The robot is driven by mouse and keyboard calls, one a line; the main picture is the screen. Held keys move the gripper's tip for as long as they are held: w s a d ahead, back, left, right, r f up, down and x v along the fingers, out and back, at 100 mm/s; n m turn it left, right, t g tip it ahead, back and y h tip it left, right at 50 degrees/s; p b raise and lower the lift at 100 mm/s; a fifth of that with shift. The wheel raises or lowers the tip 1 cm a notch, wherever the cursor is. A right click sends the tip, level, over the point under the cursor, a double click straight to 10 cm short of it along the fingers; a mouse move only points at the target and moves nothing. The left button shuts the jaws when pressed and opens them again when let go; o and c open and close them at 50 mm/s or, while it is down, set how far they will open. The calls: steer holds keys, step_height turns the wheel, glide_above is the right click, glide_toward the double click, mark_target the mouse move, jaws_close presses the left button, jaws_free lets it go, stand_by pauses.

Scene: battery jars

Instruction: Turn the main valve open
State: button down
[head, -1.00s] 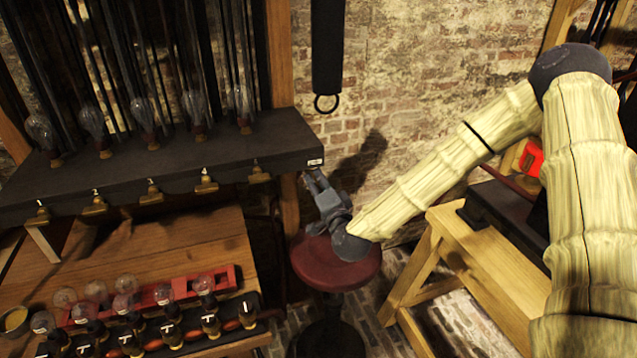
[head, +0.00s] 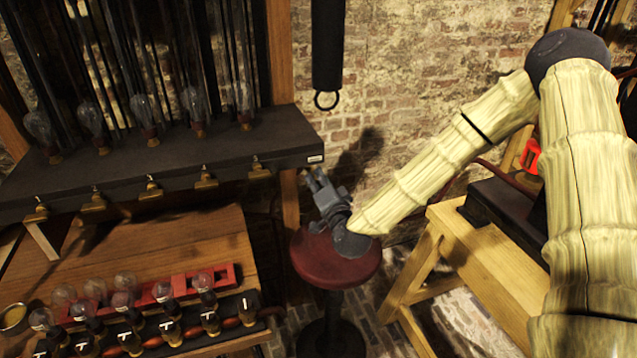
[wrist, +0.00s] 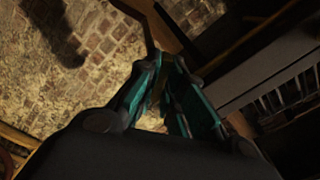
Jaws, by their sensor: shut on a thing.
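My gripper (head: 314,175) is at the right end of the black shelf (head: 297,139), just below a small white label, in the head view. In the wrist view its teal fingers (wrist: 170,95) are close together around a narrow brownish thing, mostly hidden between them. I cannot tell for certain whether this is the main valve. Several small brass taps (head: 151,190) line the shelf's front edge to the left, apart from my gripper.
A round red stool (head: 310,262) stands beneath my gripper. A wooden bench with several bulbs and a red rack (head: 205,279) is at lower left. A wooden trestle (head: 455,235) is to the right.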

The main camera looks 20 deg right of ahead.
steer(key=n+b, duration=0.5)
steer(key=n, duration=0.6)
steer(key=shift+f+n, duration=0.15)
steer(key=shift+n, duration=0.25)
stand_by(0.4)
steer(key=c, duration=1.5)
jaws_free()
steer(key=shift+c, duration=0.2)
steer(key=shift+s, duration=0.15)
steer(key=s, duration=1.1)
steer(key=shift+s+d, duration=0.3)
steer(key=shift+s, duration=0.1)
